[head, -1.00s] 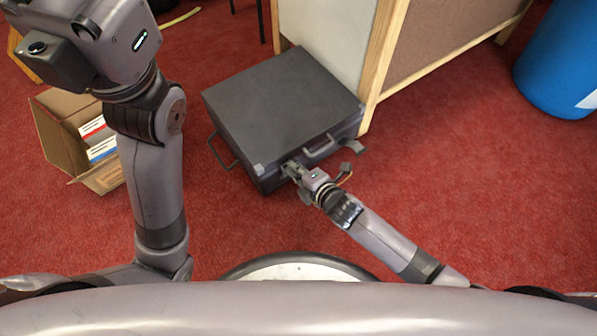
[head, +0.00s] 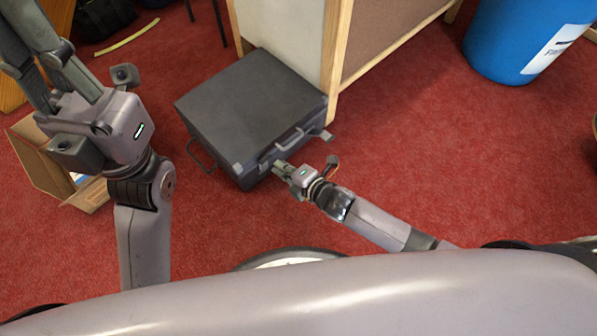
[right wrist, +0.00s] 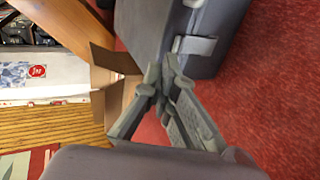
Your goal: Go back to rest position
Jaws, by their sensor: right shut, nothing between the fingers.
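My right gripper (head: 279,168) is in front of the dark grey case (head: 250,108), near its front edge. In the right wrist view its fingers (right wrist: 166,75) meet at the tips and hold nothing, with the case (right wrist: 215,35) just beyond. I cannot tell whether the tips touch the case. The case lies flat and closed on the red floor, its handle and latches facing me. My left gripper (head: 40,50) is raised at the upper left, its fingers pointing up and partly cut off by the picture edge, so its opening is unclear.
An open cardboard box (head: 90,198) stands left of the case, partly behind my left arm. A wood-framed cabinet (head: 334,60) stands right behind the case. A blue bin (head: 520,40) is at the upper right. Red floor (head: 430,160) is clear to the right.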

